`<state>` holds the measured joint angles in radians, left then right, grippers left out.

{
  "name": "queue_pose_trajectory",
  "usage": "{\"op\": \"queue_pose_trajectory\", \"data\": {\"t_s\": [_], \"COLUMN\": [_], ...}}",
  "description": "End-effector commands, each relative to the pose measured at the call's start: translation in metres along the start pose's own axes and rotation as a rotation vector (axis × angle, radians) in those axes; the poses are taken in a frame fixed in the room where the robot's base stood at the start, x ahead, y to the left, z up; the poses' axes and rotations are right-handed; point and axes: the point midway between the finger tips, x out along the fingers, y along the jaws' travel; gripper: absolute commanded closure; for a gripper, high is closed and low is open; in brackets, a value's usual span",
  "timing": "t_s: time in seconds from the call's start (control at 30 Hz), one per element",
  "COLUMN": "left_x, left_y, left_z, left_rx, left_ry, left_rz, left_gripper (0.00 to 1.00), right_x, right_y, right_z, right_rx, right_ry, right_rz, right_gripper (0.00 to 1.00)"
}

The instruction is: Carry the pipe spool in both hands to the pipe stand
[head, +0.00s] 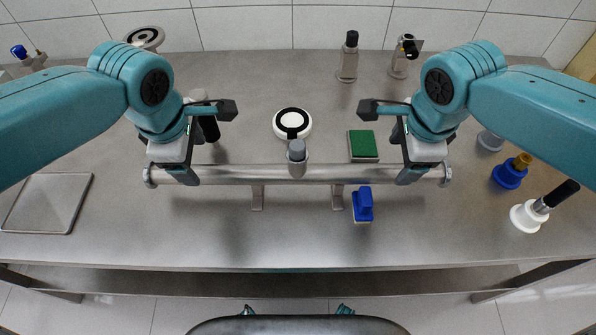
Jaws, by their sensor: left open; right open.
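The pipe spool (240,174) is a grey metal pipe lying level, left to right, across the middle of the bench. It has a flange at each end and a short upright stub (297,160) at its middle. Two short metal supports, seemingly the pipe stand (258,198), show below it, and it appears to rest on them. My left gripper (206,144) is open at the spool's left part. My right gripper (389,143) is open at its right part. Each gripper's near finger overlaps the pipe in view; contact cannot be told.
A white disc with a black ring (292,123), a green block (363,146) and a blue-handled item (362,205) are near the spool. A flat tray (47,203) lies at left. Bottles (348,60) stand at the back. Blue (509,174) and white (528,217) items stand at right.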

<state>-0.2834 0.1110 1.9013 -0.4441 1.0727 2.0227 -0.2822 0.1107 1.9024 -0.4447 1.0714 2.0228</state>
Motion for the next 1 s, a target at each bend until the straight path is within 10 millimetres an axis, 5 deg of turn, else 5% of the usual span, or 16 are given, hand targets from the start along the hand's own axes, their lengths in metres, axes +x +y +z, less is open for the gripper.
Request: {"op": "queue_pose_trajectory", "data": {"t_s": [0.5, 1.0], "left_x": [0.095, 0.109], "left_y": [0.002, 0.003], "left_z": [-0.001, 0.000], "left_rx": [-0.001, -0.001], "left_ry": [0.001, 0.000], "left_rz": [-0.003, 0.000], "left_gripper": [0.26, 0.26], "right_x": [0.095, 0.109], "right_y": [-0.002, -0.003], "right_z": [0.000, 0.000], "right_rx": [0.000, 0.000], "right_ry": [0.001, 0.000], "right_rz": [0.003, 0.000], "right_gripper": [0.26, 0.26]}}
